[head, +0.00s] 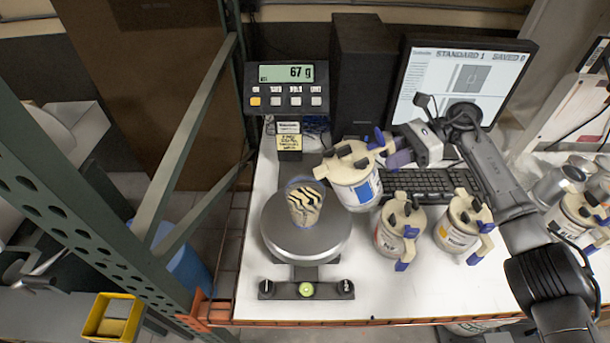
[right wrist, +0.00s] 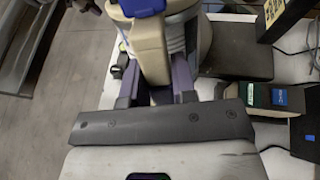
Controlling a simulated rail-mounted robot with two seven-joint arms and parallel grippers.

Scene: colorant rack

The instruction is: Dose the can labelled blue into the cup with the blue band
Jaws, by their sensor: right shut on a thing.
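My right gripper (head: 393,152) is shut on the beige handle of a white can with a blue label (head: 368,189). The can is held just right of the cup, its beige lid tilted left toward it. In the right wrist view the purple fingers (right wrist: 157,88) sit either side of the handle (right wrist: 149,50). The cup (head: 304,207), black-and-cream patterned with a bluish rim, stands on the round scale pan (head: 330,238). The scale display (head: 287,74) reads 67 g. I cannot make out any liquid stream. My left gripper is not in view.
Two more lidded cans stand right of the scale, one with a reddish label (head: 388,238) and one with a yellow label (head: 455,238). A keyboard (head: 420,184) and monitor (head: 458,85) are behind. More cans stand at far right. A green rack post (head: 90,225) rises at left.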

